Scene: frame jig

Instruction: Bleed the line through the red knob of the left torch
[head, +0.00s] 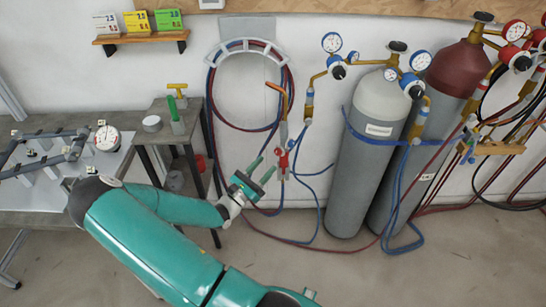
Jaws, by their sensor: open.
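The left torch (284,132) hangs upright in front of the wall, below a hose hanger, with a copper-coloured bent tip at its top. Its red knob (282,162) sticks out low on the body, on the left side. My gripper (264,168) is open, with its two green fingers pointing up and right towards the knob. It is just left of the knob and looks apart from it; the depth between them is hard to tell. Nothing shows between the fingers.
Red and blue hoses (288,95) loop from the hanger and trail along the floor. A grey cylinder (366,150) and a maroon-topped cylinder (457,75) with gauges stand at right. A small table (160,128) and a frame jig (50,150) are at left. Open floor lies in front.

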